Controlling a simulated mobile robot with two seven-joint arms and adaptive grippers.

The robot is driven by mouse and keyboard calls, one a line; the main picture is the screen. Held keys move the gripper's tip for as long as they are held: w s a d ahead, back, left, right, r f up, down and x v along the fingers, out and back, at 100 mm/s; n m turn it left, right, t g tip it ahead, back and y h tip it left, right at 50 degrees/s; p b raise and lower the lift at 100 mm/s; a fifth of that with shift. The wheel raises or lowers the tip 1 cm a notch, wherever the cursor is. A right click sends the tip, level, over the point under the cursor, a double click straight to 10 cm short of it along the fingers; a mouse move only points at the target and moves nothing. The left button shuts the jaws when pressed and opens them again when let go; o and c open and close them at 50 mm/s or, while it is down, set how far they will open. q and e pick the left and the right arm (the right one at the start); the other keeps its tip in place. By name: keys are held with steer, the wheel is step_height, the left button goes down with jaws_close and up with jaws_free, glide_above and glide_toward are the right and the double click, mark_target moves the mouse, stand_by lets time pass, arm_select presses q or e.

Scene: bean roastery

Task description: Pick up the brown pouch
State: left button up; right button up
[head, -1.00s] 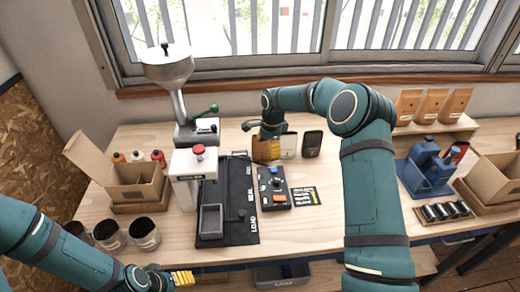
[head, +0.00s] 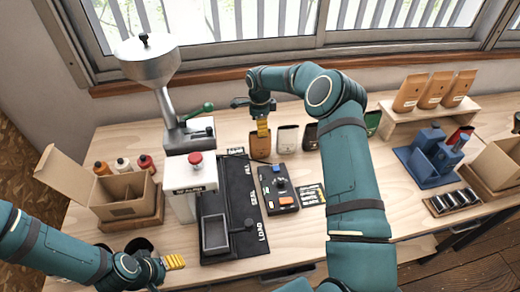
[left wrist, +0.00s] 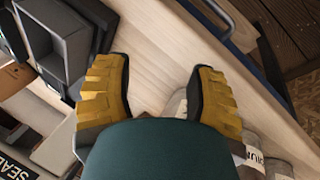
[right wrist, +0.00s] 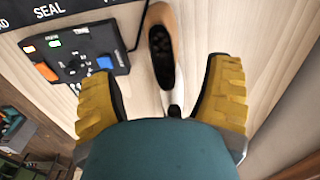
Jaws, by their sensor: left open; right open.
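The brown pouch (head: 260,149) stands upright at the back of the table, beside a white pouch (head: 287,140). In the right wrist view the brown pouch (right wrist: 176,38) is open at the top, with dark beans inside. My right gripper (head: 262,127) is open and points down just above the pouch. In its wrist view the pouch mouth lies ahead of the fingers and does not look gripped.
A dark pouch (head: 310,137) and a green pouch (head: 373,122) stand further right. The black control box (head: 278,190) lies in front of the pouches. The sealing machine (head: 192,185) and grinder (head: 172,110) stand to the left. Bare table lies between my right arm and the blue holder (head: 430,158).

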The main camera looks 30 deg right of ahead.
mark_target(260, 144)
arm_select(q)
steer(key=shift+w+f, duration=0.1)
steer(key=shift+f, duration=0.4)
arm_select(e)
steer(key=shift+w+f, duration=0.1)
steer(key=shift+f, duration=0.85)
arm_select(q)
steer(key=shift+f+b, duration=0.6)
steer(key=shift+b, duration=0.25)
arm_select(e)
steer(key=f, duration=0.5)
steer(key=shift+d+f, duration=0.1)
steer(key=shift+d, duration=0.15)
jaws_close()
